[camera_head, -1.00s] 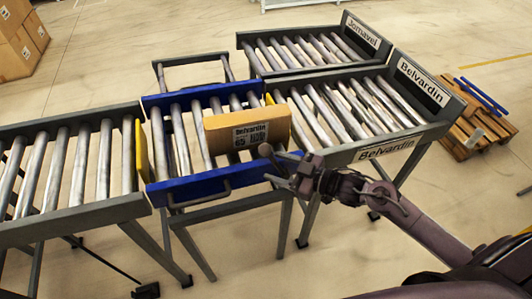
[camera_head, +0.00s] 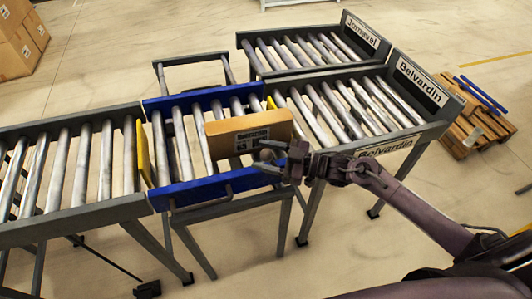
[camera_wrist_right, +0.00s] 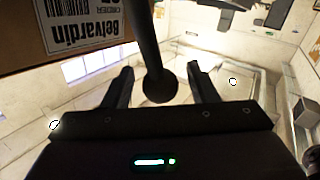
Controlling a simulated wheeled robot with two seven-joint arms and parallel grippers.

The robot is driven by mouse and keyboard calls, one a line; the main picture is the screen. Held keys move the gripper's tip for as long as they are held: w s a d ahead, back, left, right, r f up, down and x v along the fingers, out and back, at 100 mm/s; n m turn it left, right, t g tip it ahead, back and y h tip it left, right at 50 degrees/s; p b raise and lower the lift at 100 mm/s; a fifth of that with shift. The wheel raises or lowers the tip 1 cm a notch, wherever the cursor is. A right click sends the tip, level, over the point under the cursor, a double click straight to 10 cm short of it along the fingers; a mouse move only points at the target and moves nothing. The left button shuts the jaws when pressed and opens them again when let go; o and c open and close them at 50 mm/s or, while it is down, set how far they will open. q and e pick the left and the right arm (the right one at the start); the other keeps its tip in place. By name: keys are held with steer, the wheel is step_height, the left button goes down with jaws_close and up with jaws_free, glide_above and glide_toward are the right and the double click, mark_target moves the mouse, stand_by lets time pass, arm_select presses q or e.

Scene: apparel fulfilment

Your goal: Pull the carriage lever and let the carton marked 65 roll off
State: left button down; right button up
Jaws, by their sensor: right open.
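The orange-brown carton (camera_head: 235,128) marked Belvardin sits on the blue-railed carriage (camera_head: 185,193); its number, hard to read now, shows as 65 in the earlier head view. Its label also shows in the wrist view (camera_wrist_right: 85,22). The lever, a dark rod with a round knob (camera_wrist_right: 161,84), stands between the right fingers in the wrist view. My right gripper (camera_head: 270,160) is open, at the carriage's near right corner in front of the carton, with a finger on each side of the knob. Contact cannot be told. My left gripper is out of view.
A roller conveyor (camera_head: 70,215) with a yellow end stop (camera_head: 145,153) lies left of the carriage. Two roller lanes marked Jomavel (camera_head: 363,30) and Belvardin (camera_head: 420,80) lie to the right. A pallet (camera_head: 470,128) stands beyond, with stacked boxes (camera_head: 20,45) at far left.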

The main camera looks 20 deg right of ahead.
steer(key=shift+c, duration=0.2)
jaws_close()
stand_by(0.3)
